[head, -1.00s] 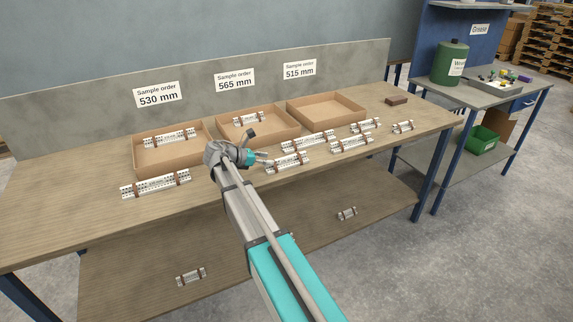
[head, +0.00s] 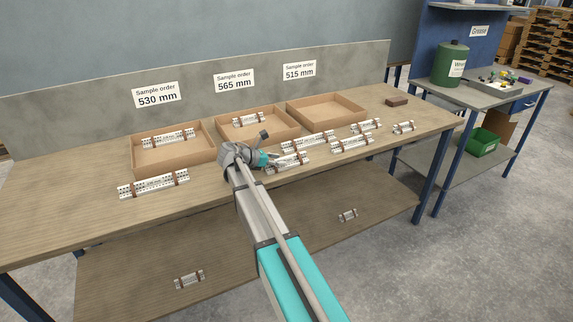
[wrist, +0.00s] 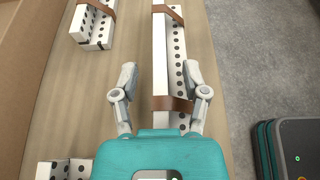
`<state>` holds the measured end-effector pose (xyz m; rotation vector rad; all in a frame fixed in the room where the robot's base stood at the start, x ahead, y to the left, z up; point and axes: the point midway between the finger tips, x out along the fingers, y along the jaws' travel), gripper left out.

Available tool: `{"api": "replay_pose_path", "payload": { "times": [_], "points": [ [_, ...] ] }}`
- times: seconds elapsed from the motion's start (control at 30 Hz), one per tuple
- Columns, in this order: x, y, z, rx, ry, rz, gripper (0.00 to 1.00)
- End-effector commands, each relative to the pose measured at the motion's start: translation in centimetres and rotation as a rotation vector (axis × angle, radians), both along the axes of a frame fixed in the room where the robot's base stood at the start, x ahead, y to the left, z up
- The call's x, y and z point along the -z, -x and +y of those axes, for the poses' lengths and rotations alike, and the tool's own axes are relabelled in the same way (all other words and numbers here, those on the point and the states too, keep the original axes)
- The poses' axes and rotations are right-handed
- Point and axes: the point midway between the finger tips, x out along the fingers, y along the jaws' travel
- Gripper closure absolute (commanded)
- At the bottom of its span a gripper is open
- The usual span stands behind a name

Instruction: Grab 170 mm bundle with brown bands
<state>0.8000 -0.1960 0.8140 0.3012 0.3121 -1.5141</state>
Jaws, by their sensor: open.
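Several white perforated bundles with brown bands lie on the table; no length is readable on them. My gripper (head: 272,159) is open above the front of the table, at a bundle (head: 290,163) in front of the middle box. In the wrist view, a long white bundle (wrist: 160,55) lies lengthwise between the open fingers (wrist: 163,85), with one brown band (wrist: 172,104) between the tips and another farther off. I cannot tell whether the fingers touch it. Other bundles lie to the right (head: 352,144), (head: 365,125), (head: 403,127), behind (head: 308,141) and left (head: 154,184).
Three cardboard boxes stand at the back under labels 530 mm (head: 156,95), 565 mm (head: 234,80) and 515 mm (head: 299,70). The left and middle boxes hold bundles; the right box (head: 345,112) looks empty. A brown block (head: 397,101) lies at the table's right. Two small bundles lie on the lower shelf (head: 270,245).

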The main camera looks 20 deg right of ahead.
Motion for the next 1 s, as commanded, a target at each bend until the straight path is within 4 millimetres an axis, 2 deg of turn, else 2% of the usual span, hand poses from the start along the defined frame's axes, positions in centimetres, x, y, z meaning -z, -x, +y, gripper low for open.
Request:
{"api": "replay_pose_path", "payload": {
  "times": [0.2, 0.5, 1.0],
  "points": [
    [0.0, -0.01, 0.02, 0.0, 0.0, 0.0, 0.44],
    [0.0, 0.0, 0.03, 0.0, 0.0, 0.0, 0.99],
    [-0.06, -0.01, 0.02, 0.0, 0.0, 0.0, 1.0]
  ]
}}
